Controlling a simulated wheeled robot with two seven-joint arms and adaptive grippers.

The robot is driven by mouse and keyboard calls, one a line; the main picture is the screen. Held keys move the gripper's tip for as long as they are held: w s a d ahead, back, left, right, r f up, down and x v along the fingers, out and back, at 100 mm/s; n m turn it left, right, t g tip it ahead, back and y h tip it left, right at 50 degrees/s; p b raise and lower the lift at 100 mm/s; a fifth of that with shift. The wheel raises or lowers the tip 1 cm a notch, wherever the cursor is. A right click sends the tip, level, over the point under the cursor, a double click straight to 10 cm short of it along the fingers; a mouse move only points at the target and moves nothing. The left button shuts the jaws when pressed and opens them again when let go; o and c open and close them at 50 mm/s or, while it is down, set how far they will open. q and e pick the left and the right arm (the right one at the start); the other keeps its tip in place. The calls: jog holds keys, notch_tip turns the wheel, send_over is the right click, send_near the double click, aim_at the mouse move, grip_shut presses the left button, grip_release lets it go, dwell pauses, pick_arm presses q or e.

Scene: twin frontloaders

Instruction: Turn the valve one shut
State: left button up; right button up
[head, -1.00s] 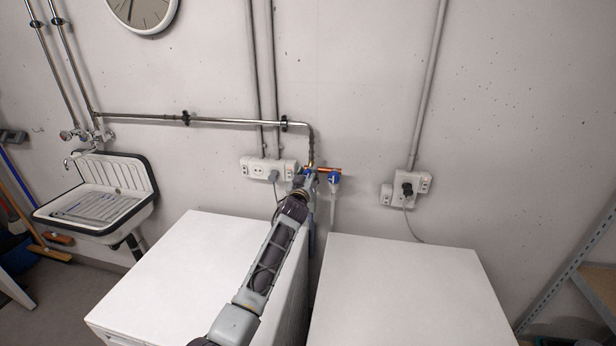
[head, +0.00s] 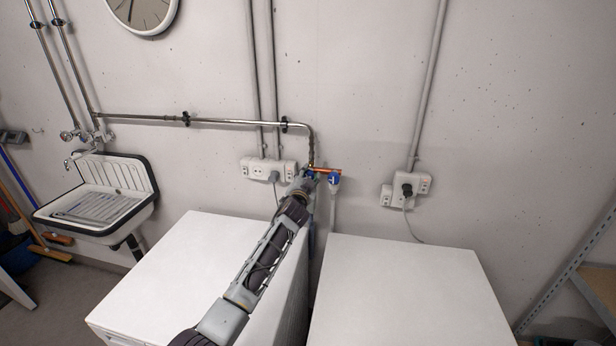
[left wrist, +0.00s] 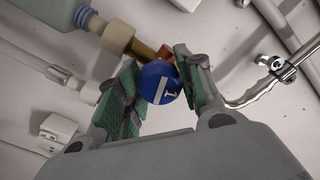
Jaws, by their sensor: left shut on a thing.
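Valve one is a round blue knob (left wrist: 160,82) with a white "1" and a white line on its face, in the left wrist view. My left gripper (left wrist: 165,88) is shut on this knob, one green-padded finger on each side. In the head view my left gripper (head: 304,182) reaches the copper pipe (head: 326,170) on the wall and mostly hides the knob. A second blue valve (head: 334,178) sits just to the right on the same pipe. My right gripper is not in view.
Two white frontloaders stand below, the left one (head: 190,265) under my arm and the right one (head: 410,290) beside it. Wall sockets (head: 268,169) and a steel pipe (head: 235,122) run close to the valves. A sink (head: 100,200) is at left.

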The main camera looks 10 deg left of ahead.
pick_arm(q)
jog(key=shift+r+m, duration=0.1)
jog(key=shift+m, duration=1.6)
jog(key=o, duration=1)
jog(key=shift+d, duration=0.1)
jog(key=shift+s, duration=0.15)
jog(key=shift+s, duration=5.85)
